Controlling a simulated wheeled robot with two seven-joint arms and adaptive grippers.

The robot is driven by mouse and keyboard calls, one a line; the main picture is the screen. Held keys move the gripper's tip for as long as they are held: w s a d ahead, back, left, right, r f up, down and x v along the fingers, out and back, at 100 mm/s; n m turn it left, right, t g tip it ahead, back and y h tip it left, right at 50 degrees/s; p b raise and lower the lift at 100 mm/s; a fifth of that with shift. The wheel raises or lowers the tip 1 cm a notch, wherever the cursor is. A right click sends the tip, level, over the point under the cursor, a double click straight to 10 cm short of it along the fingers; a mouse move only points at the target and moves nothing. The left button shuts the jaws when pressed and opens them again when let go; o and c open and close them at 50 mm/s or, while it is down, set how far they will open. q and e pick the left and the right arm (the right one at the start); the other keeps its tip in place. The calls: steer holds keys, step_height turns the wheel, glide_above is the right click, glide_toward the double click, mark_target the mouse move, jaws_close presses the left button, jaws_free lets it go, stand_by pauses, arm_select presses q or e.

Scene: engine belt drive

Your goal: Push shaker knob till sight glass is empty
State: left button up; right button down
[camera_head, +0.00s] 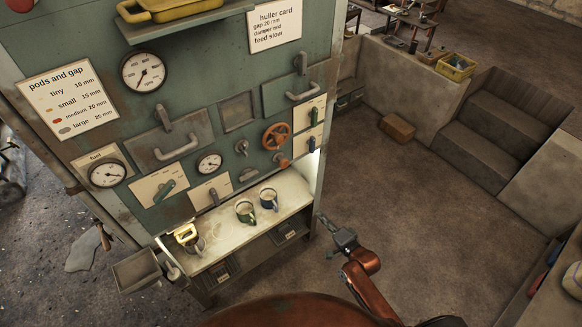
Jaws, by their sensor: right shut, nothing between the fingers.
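The teal machine panel (216,80) fills the left of the view. Small round knobs stick out of it: one grey (242,147) and one orange-brown (280,159) below an orange handwheel (276,136). No label shows which is the shaker knob. A dark rectangular window (238,111) above them may be the sight glass; I cannot tell whether it holds anything. My right gripper (322,218) is shut and empty, to the right of the machine's lit shelf, apart from the panel and its knobs. My left gripper is not in view.
Levers and gauges (143,71) crowd the panel. A box (397,127) lies on the otherwise open floor at right, near concrete steps (498,130).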

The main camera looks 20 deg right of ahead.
mark_target(286, 165)
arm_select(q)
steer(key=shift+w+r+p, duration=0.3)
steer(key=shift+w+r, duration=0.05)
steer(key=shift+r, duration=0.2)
arm_select(e)
steer(key=a+r+m+t+y, duration=0.1)
steer(key=a+r, duration=0.1)
steer(key=r, duration=0.5)
steer(key=w+a+r+m+t+y, duration=0.1)
steer(key=a+r, duration=0.1)
steer(key=r, duration=0.6)
steer(key=shift+r, duration=0.25)
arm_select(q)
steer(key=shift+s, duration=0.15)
arm_select(e)
steer(key=shift+w, duration=0.15)
